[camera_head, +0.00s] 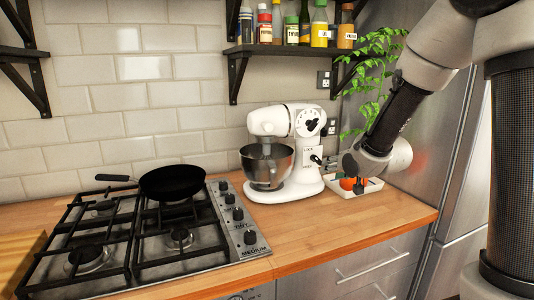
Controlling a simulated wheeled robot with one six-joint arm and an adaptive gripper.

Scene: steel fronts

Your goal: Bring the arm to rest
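My arm comes in from the upper right and bends down at the wrist over the right end of the wooden counter (310,240). My gripper (357,186) is small and dark in this view, low over a white tray (374,188) in the corner by the steel fridge front. A red-orange item (347,183) shows in or at the tray, close beside the gripper. My wrist covers part of this spot. Whether the fingers are open or shut, or touch the item, cannot be made out.
A white stand mixer (305,150) with a steel bowl stands just left of my wrist. A black pan (172,183) sits on the gas hob (140,240). A plant (372,80) hangs behind my forearm, and a shelf (285,50) holds bottles above. The front counter is clear.

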